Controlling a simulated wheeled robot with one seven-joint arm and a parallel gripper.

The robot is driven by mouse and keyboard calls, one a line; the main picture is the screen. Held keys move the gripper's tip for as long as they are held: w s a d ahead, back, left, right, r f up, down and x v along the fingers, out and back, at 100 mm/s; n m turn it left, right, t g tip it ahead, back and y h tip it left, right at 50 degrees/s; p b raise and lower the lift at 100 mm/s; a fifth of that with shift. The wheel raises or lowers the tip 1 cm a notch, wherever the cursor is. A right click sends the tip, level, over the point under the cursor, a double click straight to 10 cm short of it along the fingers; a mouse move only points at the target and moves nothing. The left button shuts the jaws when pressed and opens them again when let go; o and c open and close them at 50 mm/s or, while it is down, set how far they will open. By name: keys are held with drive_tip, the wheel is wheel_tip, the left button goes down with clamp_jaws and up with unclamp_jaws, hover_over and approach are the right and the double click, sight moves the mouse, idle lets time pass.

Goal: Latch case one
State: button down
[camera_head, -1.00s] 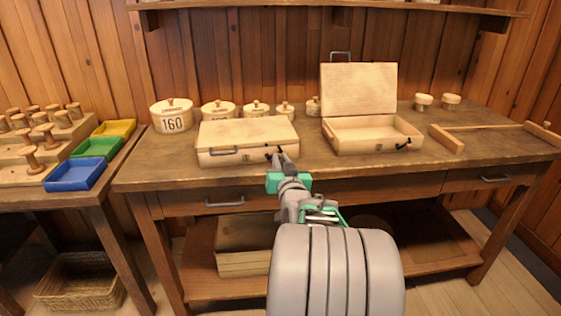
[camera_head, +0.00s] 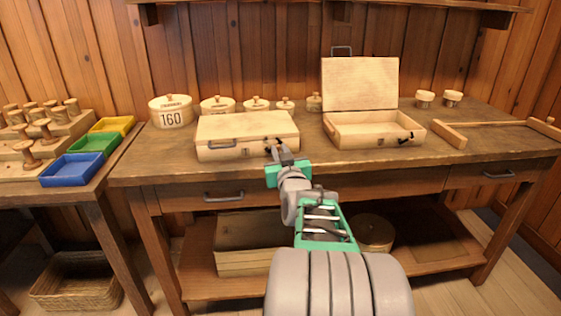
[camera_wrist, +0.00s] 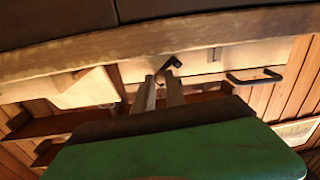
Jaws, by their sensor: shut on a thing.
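A closed pale wooden case (camera_head: 225,129) stands at the front left of the bench, with a dark handle (camera_head: 222,145) on its front. My gripper (camera_head: 275,147) is at the right part of that front, shut on the case's dark latch. In the wrist view, turned upside down, my gripper (camera_wrist: 161,78) reaches the black latch (camera_wrist: 173,63); its exact seating between the fingertips is hard to see. A second case (camera_head: 375,131) stands to the right with its lid (camera_head: 360,83) up and a dark latch (camera_head: 405,140) on its front.
Several lidded round boxes (camera_head: 172,112) stand behind the closed case. A wooden bar frame (camera_head: 449,135) lies at the bench's right. Blue (camera_head: 72,170), green and yellow trays sit on the left table. The bench edge (camera_wrist: 120,47) runs close to my gripper.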

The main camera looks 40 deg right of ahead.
drive_tip(key=n+b, duration=0.1)
drive_tip(key=b, duration=0.1)
drive_tip(key=n+b, duration=0.1)
drive_tip(key=n, duration=0.1)
drive_tip(key=n+b, duration=0.1)
drive_tip(key=b, duration=0.1)
drive_tip(key=shift+w+a+r+b, duration=0.15)
drive_tip(key=shift+a+r+b, duration=0.1)
drive_tip(key=shift+a+b, duration=0.1)
drive_tip(key=n+b, duration=0.1)
drive_tip(key=n, duration=0.1)
drive_tip(key=r+n+b, duration=0.1)
drive_tip(key=n+b, duration=0.1)
drive_tip(key=a+n+b, duration=0.1)
drive_tip(key=b, duration=0.1)
drive_tip(key=shift+w+r+n, duration=0.15)
drive_tip(key=shift+w+n, duration=0.15)
drive_tip(key=shift+n, duration=0.1)
drive_tip(key=shift+r, duration=0.1)
drive_tip(key=c, duration=1.4)
unclamp_jaws()
drive_tip(key=p+v, duration=0.1)
drive_tip(key=v, duration=0.7)
drive_tip(key=shift+w, duration=0.1)
